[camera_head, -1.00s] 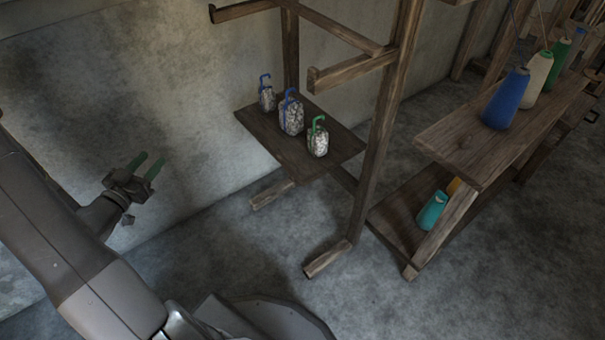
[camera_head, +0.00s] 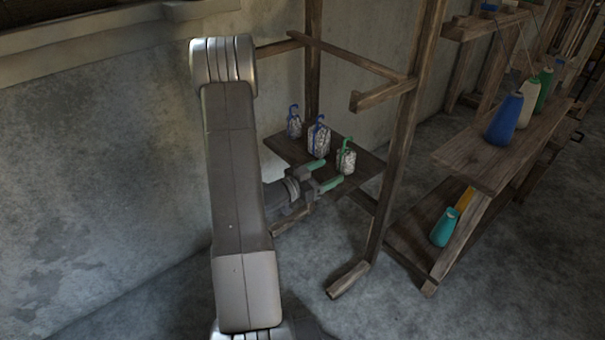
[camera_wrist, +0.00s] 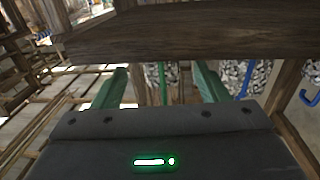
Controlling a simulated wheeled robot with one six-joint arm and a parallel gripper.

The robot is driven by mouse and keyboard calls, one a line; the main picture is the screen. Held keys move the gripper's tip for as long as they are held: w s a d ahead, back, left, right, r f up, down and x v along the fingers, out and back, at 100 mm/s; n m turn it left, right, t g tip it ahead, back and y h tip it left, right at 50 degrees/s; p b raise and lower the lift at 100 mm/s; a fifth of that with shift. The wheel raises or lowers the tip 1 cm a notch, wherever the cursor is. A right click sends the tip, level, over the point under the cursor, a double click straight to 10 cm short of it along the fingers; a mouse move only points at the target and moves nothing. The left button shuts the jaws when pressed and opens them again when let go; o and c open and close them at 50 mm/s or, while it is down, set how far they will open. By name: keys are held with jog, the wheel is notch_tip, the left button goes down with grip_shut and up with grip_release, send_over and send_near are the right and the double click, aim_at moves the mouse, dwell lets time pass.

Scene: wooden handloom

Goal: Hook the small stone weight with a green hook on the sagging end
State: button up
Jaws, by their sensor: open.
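The small stone weight with a green hook (camera_head: 346,161) stands upright on a wooden shelf (camera_head: 285,151), at the right of a row of stone weights. My gripper (camera_head: 331,172) is open, with its green fingers pointing at this weight from the left. In the wrist view, which looks upside down, the green-hooked weight (camera_wrist: 155,73) appears between the spread fingers (camera_wrist: 163,85), seemingly just beyond them. I cannot tell whether the fingers touch it. I cannot make out a sagging end in these views.
A larger blue-hooked weight (camera_head: 318,140) stands close behind the green one, and a small blue-hooked weight (camera_head: 294,127) farther back. A wooden post (camera_head: 398,160) rises right of the shelf. A rack with a blue cone (camera_head: 505,120) stands farther right.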

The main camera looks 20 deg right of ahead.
aim_at(341, 159)
jog(key=shift+x, duration=3.7)
jog(key=c, duration=1.1)
jog(key=shift+r+p, duration=0.85)
jog(key=shift+r, duration=0.4)
jog(key=shift+b+v, duration=0.45)
jog(key=shift+v, duration=6.6)
